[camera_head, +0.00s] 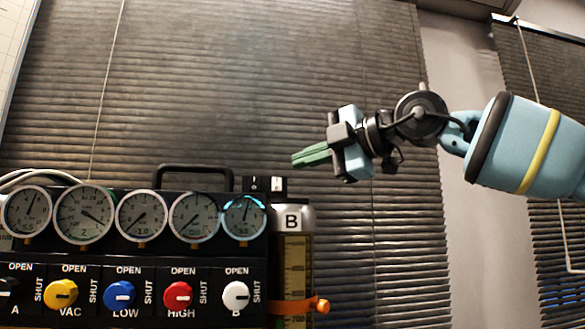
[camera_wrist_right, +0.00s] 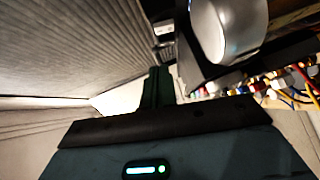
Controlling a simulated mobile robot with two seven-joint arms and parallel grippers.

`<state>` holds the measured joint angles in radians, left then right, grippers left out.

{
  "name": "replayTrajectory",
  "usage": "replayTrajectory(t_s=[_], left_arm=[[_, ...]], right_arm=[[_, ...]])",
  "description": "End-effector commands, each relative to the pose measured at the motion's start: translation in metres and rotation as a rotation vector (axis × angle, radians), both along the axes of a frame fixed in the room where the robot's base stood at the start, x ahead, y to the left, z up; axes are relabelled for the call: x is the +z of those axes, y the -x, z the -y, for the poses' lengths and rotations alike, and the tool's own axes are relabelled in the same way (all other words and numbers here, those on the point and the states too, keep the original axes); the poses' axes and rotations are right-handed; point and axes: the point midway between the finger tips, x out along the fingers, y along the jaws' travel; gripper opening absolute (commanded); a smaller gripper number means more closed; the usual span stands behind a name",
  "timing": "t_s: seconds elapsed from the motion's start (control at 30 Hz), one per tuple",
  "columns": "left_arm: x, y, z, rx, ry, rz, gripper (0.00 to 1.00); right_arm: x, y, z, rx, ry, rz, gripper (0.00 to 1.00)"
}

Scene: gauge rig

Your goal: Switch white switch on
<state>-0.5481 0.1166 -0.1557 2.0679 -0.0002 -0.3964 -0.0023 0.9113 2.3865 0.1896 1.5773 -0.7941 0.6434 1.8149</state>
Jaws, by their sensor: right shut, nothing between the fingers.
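A small dark switch box stands on top of the gauge rig's right end, beside the bottle marked B. It carries a white switch (camera_head: 277,184) on the right and a black switch (camera_head: 254,184) on the left; their on or off positions are too small to tell. My right gripper (camera_head: 296,160) is shut and empty, its green fingers pointing left. In the picture the fingertips are above and slightly right of the white switch, apart from it. The green fingers (camera_wrist_right: 157,85) also show in the right wrist view, with small blurred shapes beyond them. My left gripper is not in view.
The gauge rig has a row of round gauges (camera_head: 141,216), coloured knobs including a white knob (camera_head: 236,295), and a black carry handle (camera_head: 194,168). The bottle B (camera_head: 293,250) stands at its right end. Coloured cables (camera_wrist_right: 292,88) show in the wrist view. Blinds fill the background.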

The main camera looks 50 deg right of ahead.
Motion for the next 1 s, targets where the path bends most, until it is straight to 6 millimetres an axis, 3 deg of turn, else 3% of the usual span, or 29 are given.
replayTrajectory(t_s=[0.17,0.4,1.0], left_arm=[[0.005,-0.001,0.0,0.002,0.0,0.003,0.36],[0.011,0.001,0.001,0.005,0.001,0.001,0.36],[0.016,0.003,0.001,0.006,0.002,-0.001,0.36]], right_arm=[[-0.004,-0.029,-0.003,0.0,-0.001,-0.003,0.0],[-0.01,-0.049,0.018,0.001,-0.003,-0.001,0.0],[-0.012,-0.056,0.026,0.0,-0.005,-0.004,0.0]])
